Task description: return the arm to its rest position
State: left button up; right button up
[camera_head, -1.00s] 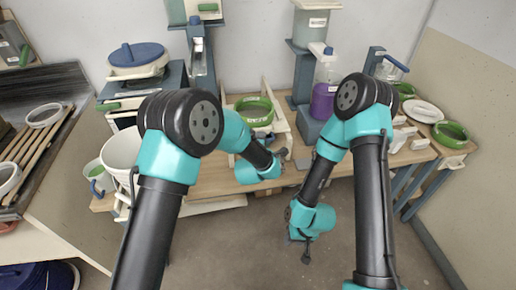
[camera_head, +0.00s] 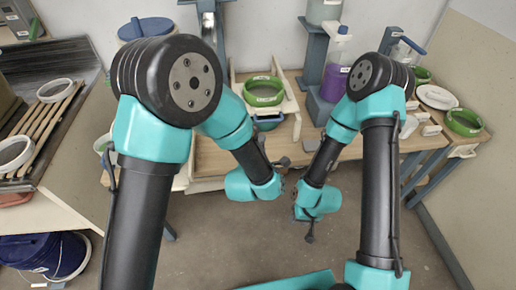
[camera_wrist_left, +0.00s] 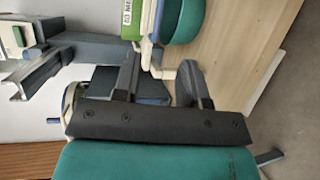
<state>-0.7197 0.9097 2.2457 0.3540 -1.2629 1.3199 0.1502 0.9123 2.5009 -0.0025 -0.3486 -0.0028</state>
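My left gripper (camera_head: 283,162) is small and dark in the head view, near the front edge of the bench and below a bucket with a blue handle (camera_head: 268,123). In the left wrist view its two dark fingers (camera_wrist_left: 160,80) stand apart, with nothing held between them. A green bucket (camera_wrist_left: 187,20) lies beyond the fingertips there. My right gripper (camera_head: 309,236) hangs over the floor in front of the bench; it is too small to tell whether its fingers are apart.
A green ring (camera_head: 263,92) sits in a cream rack on the wooden bench (camera_head: 215,160). A purple container (camera_head: 334,84) stands behind. A white lid (camera_head: 437,97) and another green ring (camera_head: 464,122) are at the right. The floor in front is clear.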

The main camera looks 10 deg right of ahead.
pick_arm(q)
jog(key=shift+v, duration=1)
jog(key=s+a+f+m+g+y, duration=0.3)
jog(key=a+f+g, duration=0.4)
jog(key=a+f, duration=0.9)
jog(key=s+a+f+m+g, duration=0.3)
jog(key=s+a, duration=0.3)
jog(key=a, duration=0.2)
jog(key=s+a+f+m+g, duration=0.3)
jog(key=s+a+f+m, duration=0.3)
jog(key=a, duration=0.2)
jog(key=shift+s+a+g, duration=0.2)
jog(key=shift+a+g, duration=0.1)
jog(key=shift+f, duration=0.1)
jog(key=shift+c, duration=0.4)
